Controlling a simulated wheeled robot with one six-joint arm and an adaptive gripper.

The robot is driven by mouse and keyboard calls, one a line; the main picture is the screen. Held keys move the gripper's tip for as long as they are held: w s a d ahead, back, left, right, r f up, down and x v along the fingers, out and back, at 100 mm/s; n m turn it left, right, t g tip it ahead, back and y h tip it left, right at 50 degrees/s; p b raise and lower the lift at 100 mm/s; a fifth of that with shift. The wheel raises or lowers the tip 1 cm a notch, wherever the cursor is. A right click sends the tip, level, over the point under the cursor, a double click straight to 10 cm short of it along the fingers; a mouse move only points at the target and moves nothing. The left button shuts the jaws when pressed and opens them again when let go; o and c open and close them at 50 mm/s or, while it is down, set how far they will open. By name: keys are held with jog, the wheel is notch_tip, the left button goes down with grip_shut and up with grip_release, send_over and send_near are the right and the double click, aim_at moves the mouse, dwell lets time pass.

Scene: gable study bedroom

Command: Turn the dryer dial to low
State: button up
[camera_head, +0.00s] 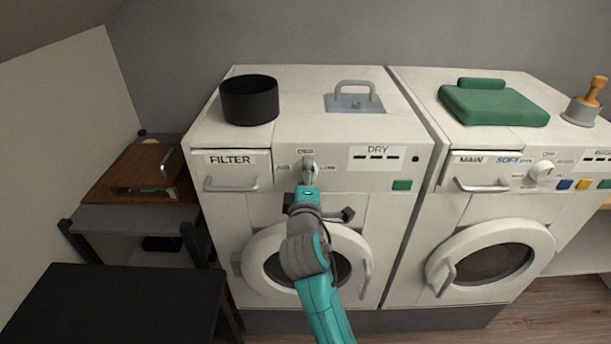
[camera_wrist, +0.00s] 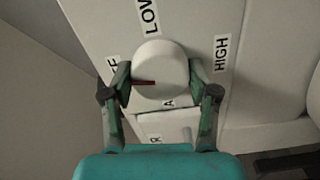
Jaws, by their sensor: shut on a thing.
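The dryer dial (camera_wrist: 160,66) is a round white knob with a dark red pointer mark. In the wrist view the mark points left, close to the partly hidden label that ends in F. The LOW label (camera_wrist: 150,16) is above the dial and the HIGH label (camera_wrist: 221,52) is to its right. A label starting with A is below, partly covered. My gripper (camera_wrist: 160,80) is shut on the dial, one finger on each side. In the head view my gripper (camera_head: 308,181) reaches the dial (camera_head: 308,165) on the dryer front (camera_head: 345,205), hiding its lower part.
A black pot (camera_head: 250,102) and a grey plate with a handle (camera_head: 355,101) are on the dryer top. A dark low table (camera_head: 110,305) is at the left.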

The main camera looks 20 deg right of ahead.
jog(key=shift+m, duration=7.9)
jog(key=o, duration=1.2)
jog(key=shift+c, duration=0.2)
jog(key=shift+s, duration=0.1)
jog(key=v, duration=1.2)
